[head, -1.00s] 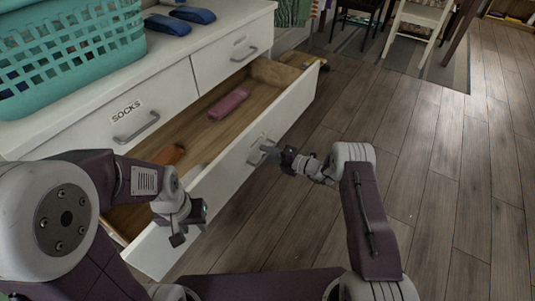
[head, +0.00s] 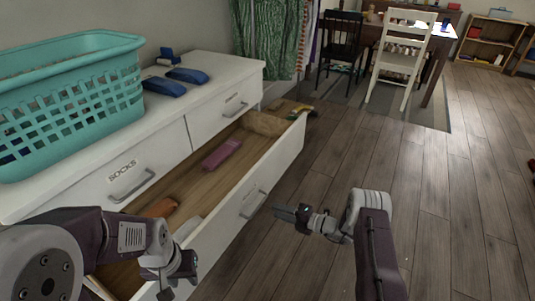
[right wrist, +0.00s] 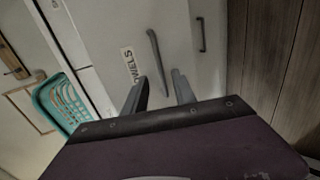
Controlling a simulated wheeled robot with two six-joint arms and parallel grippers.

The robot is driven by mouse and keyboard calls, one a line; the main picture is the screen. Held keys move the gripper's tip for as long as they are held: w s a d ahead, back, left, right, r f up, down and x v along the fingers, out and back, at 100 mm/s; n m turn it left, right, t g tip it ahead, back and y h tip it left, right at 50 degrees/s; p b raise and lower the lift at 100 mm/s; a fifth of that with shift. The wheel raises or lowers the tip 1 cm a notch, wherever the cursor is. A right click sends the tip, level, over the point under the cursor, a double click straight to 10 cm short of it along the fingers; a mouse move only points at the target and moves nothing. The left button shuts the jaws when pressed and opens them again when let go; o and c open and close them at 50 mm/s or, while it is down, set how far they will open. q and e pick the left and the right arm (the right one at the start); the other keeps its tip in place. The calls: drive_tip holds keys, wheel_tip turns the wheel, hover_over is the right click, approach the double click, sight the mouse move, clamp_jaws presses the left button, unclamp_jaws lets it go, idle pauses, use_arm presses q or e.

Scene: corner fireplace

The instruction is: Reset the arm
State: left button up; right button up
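My right gripper (head: 281,213) is in front of the open drawer (head: 233,220), apart from its handle (head: 252,203). In the right wrist view its two fingers (right wrist: 160,92) are spread with nothing between them. A drawer handle (right wrist: 157,62) and a partly hidden label ending in "WELS" (right wrist: 128,66) show beyond the fingertips. My left gripper (head: 177,281) hangs at the lower left by the near end of the open drawer. Its fingertips look apart and empty.
The open drawer holds a pink item (head: 222,154) and an orange-brown item (head: 161,208). A teal basket (head: 75,105) and blue items (head: 187,76) sit on the white dresser (head: 215,68). Chairs (head: 400,55) and a table stand at the back. The wooden floor (head: 430,200) at right is clear.

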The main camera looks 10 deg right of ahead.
drive_tip(key=w+a+r+n+g+y, duration=0.1)
drive_tip(key=a+r+n, duration=0.15)
drive_tip(key=r, duration=0.45)
drive_tip(key=w+a+r+n+g+y, duration=0.1)
drive_tip(key=a+r+n, duration=0.15)
drive_tip(key=r, duration=0.55)
drive_tip(key=s+a+r+n+g+h, duration=0.1)
drive_tip(key=s+a+r+n+g, duration=0.15)
drive_tip(key=s+n, duration=0.2)
drive_tip(key=s+a+r+n+g+h, duration=0.1)
drive_tip(key=s+a+r+n+g, duration=0.15)
drive_tip(key=s, duration=0.35)
drive_tip(key=s+d+f+n+g+h, duration=0.1)
drive_tip(key=s+d+f+n+h, duration=0.2)
drive_tip(key=s+n, duration=0.45)
drive_tip(key=s+d+f+n+g+h, duration=0.1)
drive_tip(key=s+d+n+h, duration=0.25)
drive_tip(key=s+n, duration=0.35)
drive_tip(key=s+d+f+n+t+h, duration=0.1)
drive_tip(key=s+d+f+n+h, duration=0.15)
drive_tip(key=d+n, duration=0.4)
drive_tip(key=s+d+f+n+h, duration=0.2)
drive_tip(key=d+n+h, duration=0.15)
drive_tip(key=n, duration=0.65)
wheel_tip(320, 180, up, 35)
drive_tip(key=p, duration=3.4)
drive_tip(key=shift+d+p, duration=0.15)
drive_tip(key=shift+p, duration=0.15)
